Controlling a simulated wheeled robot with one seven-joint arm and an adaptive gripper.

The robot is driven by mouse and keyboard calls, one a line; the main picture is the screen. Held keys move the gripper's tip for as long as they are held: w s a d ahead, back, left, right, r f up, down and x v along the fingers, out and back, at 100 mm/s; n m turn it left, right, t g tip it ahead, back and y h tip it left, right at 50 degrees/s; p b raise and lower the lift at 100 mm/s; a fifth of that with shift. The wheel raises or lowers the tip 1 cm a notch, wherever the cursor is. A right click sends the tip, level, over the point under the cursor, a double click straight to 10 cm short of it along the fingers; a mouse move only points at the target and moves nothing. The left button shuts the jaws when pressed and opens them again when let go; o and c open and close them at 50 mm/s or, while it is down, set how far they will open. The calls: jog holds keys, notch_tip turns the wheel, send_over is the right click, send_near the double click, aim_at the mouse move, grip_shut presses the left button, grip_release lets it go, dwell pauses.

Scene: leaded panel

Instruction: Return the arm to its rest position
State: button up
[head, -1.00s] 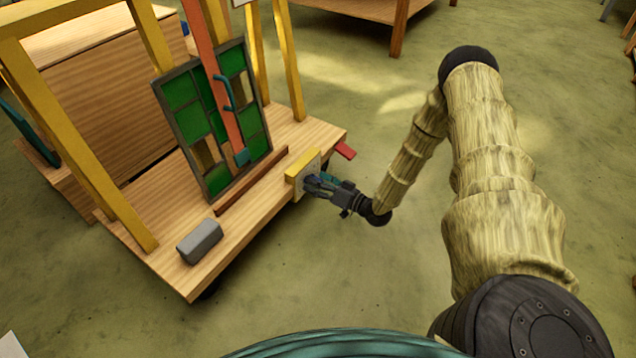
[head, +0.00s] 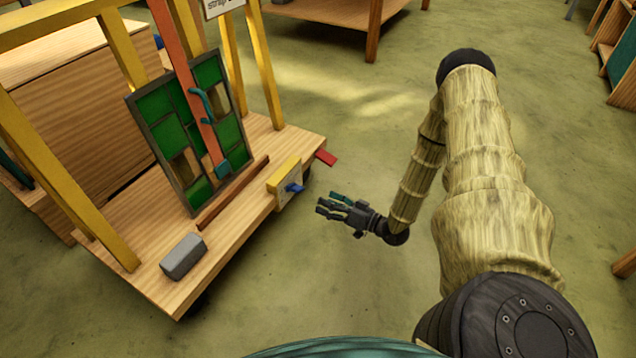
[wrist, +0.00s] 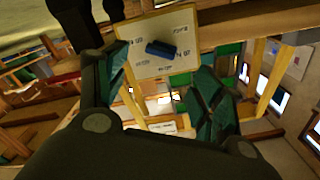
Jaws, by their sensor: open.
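My gripper (head: 328,204) is open and empty, over bare floor just right of the cart. Its fingers point left, toward a white plate with a yellow top (head: 287,180) on the cart's front edge. A blue knob (head: 294,188) sticks out of that plate, apart from my fingers. In the wrist view, the dark green fingers stand wide apart, with the plate and blue knob (wrist: 160,49) beyond them. The printed marks around the knob are too small to read surely. My arm reaches from the lower right and bends back toward the cart.
The wooden cart (head: 225,232) carries a leaded panel of green panes (head: 168,138), an orange strap (head: 186,75), yellow posts and a grey block (head: 183,257). A red tab (head: 326,157) juts from its right corner. A wooden table (head: 335,12) stands behind. Floor around my arm is clear.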

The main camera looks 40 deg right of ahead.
jog(key=shift+s+d, duration=0.2)
jog(key=shift+s, duration=0.35)
jog(key=s+a+f+g+h+p, duration=0.1)
jog(key=s+a+f+g+p, duration=0.2)
jog(key=a, duration=0.7)
jog(key=s+a+f+g+h+p, duration=0.1)
jog(key=s+a+g+h+p, duration=0.3)
jog(key=a, duration=0.6)
jog(key=s+a+r+g+h+p, duration=0.1)
jog(key=s+a+r+g, duration=0.15)
jog(key=s, duration=0.45)
jog(key=s+a+r+n+g+p, duration=0.1)
jog(key=s+r+g+p, duration=0.1)
jog(key=s+g, duration=0.35)
jog(key=s+a+r+g+h+p, duration=0.1)
jog(key=s+a+r+g, duration=0.1)
jog(key=s, duration=0.7)
notch_tip(320, 180, up, 37)
jog(key=p, duration=3.7)
jog(key=shift+w+d+p, duration=0.15)
jog(key=shift+d+p, duration=0.1)
jog(key=shift+p, duration=0.05)
